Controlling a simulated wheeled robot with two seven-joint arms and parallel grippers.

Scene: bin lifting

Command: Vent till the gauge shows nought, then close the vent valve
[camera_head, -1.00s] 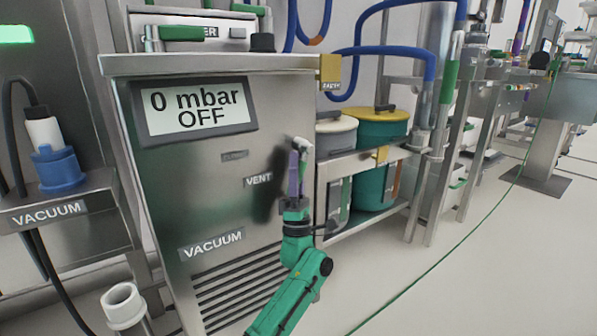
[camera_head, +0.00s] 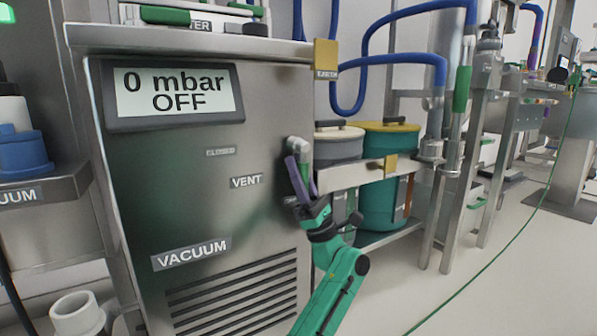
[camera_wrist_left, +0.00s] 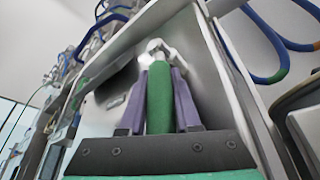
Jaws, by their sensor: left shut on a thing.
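The gauge (camera_head: 175,92) on the steel cabinet (camera_head: 135,190) reads 0 mbar and OFF. The vent valve (camera_head: 300,146) has a pale body on the cabinet's right front side, right of the VENT label (camera_head: 246,182). Its green lever (camera_wrist_left: 160,98) shows in the left wrist view between the purple fingers of my left gripper (camera_head: 299,168). My left gripper is shut on this lever, with the pale valve body just beyond the fingertips. In the head view the fingers hide most of the lever. My right gripper is in neither view.
A small label reading CLOSED (camera_head: 220,152) is above VENT, and a VACUUM label (camera_head: 191,254) is lower. A teal drum (camera_head: 383,205) stands on a shelf right of the cabinet. Blue hoses (camera_head: 400,60) hang above it.

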